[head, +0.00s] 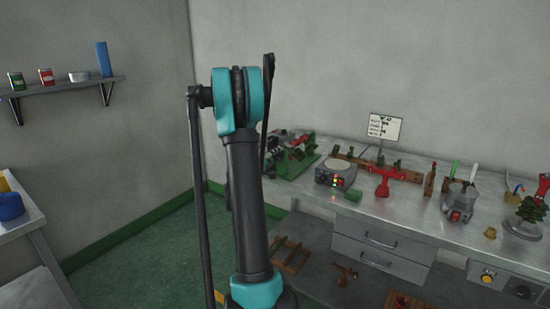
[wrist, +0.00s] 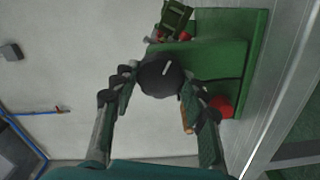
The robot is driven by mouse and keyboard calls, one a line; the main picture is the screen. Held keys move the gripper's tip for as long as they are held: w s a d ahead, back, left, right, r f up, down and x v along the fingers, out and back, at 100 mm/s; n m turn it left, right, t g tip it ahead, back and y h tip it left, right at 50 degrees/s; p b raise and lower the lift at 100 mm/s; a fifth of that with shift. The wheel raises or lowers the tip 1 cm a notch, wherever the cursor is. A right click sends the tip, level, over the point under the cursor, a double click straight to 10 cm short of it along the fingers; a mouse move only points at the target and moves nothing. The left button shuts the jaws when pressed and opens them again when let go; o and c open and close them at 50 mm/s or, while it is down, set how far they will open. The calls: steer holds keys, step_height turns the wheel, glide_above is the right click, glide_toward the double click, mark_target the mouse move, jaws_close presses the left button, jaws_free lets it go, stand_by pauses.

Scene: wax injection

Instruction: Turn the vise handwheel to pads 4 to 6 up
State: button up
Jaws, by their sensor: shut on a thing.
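The vise (head: 296,160) is green with red parts and stands at the left end of the bench in the head view, partly behind my arm. In the wrist view its green body (wrist: 215,55) fills the upper right. Its handwheel (wrist: 160,75) is a dark round knob with a short white mark, tilted up to the right. My gripper (wrist: 158,84) has one finger on each side of the handwheel and is shut on it. My gripper is hidden in the head view. I cannot read any pad numbers.
A wall shelf (head: 60,87) is at the left.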

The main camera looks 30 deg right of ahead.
steer(key=shift+s+m, duration=0.15)
steer(key=shift+m, duration=5.95)
steer(key=o, duration=1.2)
steer(key=shift+c, duration=0.2)
steer(key=v, duration=1.2)
